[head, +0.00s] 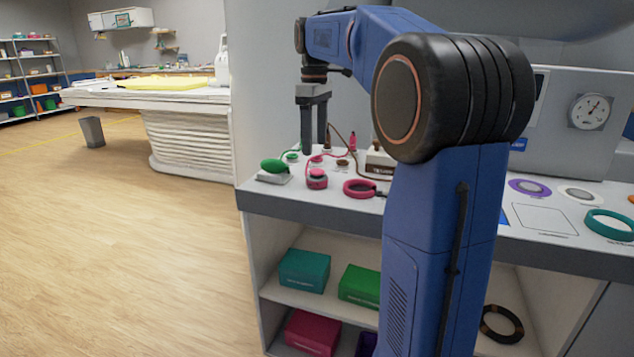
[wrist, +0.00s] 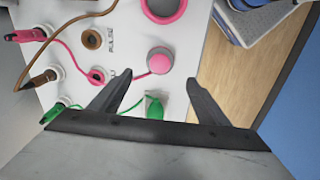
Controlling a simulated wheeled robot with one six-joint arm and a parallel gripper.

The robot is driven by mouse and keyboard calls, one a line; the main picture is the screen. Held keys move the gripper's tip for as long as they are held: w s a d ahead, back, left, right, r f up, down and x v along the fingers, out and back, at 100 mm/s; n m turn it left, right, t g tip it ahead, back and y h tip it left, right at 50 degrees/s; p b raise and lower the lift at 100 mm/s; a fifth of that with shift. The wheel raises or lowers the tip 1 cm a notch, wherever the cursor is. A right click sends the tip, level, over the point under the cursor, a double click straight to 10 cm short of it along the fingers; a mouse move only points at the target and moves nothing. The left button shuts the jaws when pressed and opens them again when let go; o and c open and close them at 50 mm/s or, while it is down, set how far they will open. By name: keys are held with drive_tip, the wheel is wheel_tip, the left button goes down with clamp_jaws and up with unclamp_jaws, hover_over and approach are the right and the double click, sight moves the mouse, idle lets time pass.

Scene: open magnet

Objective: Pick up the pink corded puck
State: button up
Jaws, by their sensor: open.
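The pink corded puck (head: 316,181) sits on the counter near its front left edge. In the wrist view the puck (wrist: 159,64) is round, pink with a greyish part, and its pink cord (wrist: 80,63) curves away to a pink plug (wrist: 25,36). My gripper (head: 314,142) is open and empty, pointing down above the counter, above and apart from the puck in the head view. In the wrist view the puck shows just beyond the gap between the fingertips (wrist: 159,82).
A green bulb-shaped item (head: 274,167) on a pale base stands left of the puck. A pink ring (head: 360,188) lies to its right. A brown cord (wrist: 40,80), sockets and plugs crowd the counter behind. The shelf below holds boxes. Open floor (head: 140,250) lies left.

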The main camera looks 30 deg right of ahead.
sight(317, 170)
drive_tip(key=shift+s+d+f, duration=0.1)
drive_tip(key=shift+s+f, duration=0.05)
drive_tip(key=shift+f, duration=1.9)
drive_tip(key=shift+s+d+f, duration=0.1)
drive_tip(key=shift+f, duration=1.95)
drive_tip(key=c, duration=1.2)
